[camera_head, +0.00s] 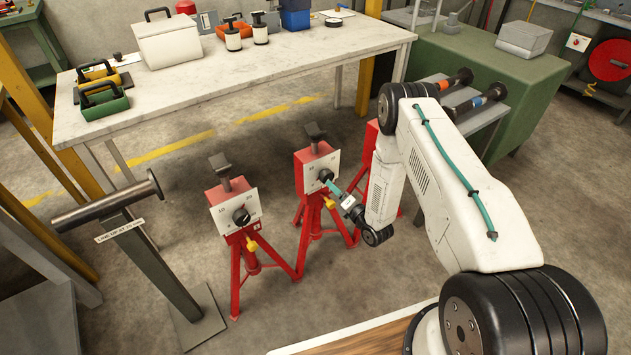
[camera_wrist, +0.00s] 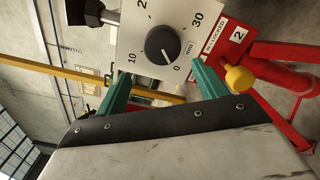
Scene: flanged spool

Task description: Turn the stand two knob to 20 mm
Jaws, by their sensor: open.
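The stand two dial plate (camera_wrist: 190,17) fills the upper part of the wrist view, with a red-and-white label (camera_wrist: 227,40) marked 2. Its scale shows 0, 10, part of a 2 and 30, in mm. The black knob (camera_wrist: 163,43) sits at its middle; its pointer seems to face the 0 side, but this is hard to read. My gripper (camera_wrist: 160,76) is open, its teal fingers either side of the knob's lower side. Whether they touch it cannot be told. In the head view, my gripper (camera_head: 329,184) is at the middle red stand (camera_head: 306,176), close to the knob (camera_head: 325,174).
Another red stand with a dial (camera_head: 235,207) is at left, and a third (camera_head: 369,145) is partly hidden behind my arm. A white-topped bench (camera_head: 230,75) is behind. A yellow knob (camera_wrist: 239,78) juts out near the right finger.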

